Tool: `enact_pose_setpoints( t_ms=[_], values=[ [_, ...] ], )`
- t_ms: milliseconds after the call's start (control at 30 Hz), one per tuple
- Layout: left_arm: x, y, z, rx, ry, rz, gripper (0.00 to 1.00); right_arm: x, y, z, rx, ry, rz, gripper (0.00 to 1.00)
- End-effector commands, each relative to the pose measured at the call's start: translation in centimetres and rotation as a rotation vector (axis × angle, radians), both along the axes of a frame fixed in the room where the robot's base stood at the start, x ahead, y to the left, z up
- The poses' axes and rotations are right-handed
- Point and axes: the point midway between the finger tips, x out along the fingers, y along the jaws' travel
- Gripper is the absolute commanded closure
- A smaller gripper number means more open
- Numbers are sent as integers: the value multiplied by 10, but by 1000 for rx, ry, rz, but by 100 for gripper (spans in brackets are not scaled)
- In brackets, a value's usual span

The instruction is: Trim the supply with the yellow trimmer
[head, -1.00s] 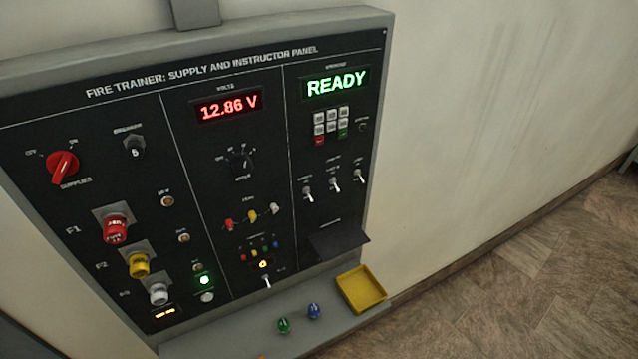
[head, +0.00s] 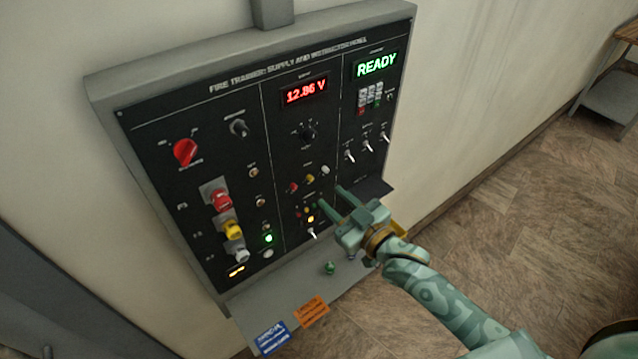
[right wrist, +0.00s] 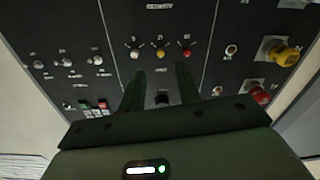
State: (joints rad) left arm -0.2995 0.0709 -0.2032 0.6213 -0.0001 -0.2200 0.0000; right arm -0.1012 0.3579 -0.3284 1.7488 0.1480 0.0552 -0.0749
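The yellow trimmer (head: 309,179) is a small knob in the middle column of the black panel, between a red trimmer (head: 293,188) and a white trimmer (head: 325,170). In the right wrist view the yellow trimmer (right wrist: 160,54) is again the middle of the three. The red display (head: 306,91) reads 12.86 V. My right gripper (head: 331,197) is open and empty, in front of the panel, below and right of the yellow trimmer in the head view. In the right wrist view its fingers (right wrist: 160,74) point at the trimmer row, apart from it. My left gripper is out of view.
A grey shelf (head: 255,303) below the panel holds a green cap (head: 330,268), an orange card (head: 312,311) and a blue card (head: 271,337). A yellow tray (head: 399,228) is mostly hidden behind my right arm. Toggle switches (head: 367,146) stand right of the trimmers.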

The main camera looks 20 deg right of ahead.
Motion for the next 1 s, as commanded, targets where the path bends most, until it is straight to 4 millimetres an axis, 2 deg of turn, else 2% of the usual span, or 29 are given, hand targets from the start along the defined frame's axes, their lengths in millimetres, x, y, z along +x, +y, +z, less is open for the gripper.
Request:
enact_pose_setpoints(
  t_ms=[100,300,667,700,800,1000],
  values=[
    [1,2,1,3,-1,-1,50,26,10,1,1,-3,1,67],
    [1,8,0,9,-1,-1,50,50,20,0,1,-1,0,67],
    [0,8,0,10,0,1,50,57,23,0,0,1,1,67],
    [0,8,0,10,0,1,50,57,23,0,0,1,1,73],
    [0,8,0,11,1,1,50,57,23,0,0,1,1,100],
    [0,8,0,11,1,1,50,56,23,0,-1,1,1,100]
  ],
)
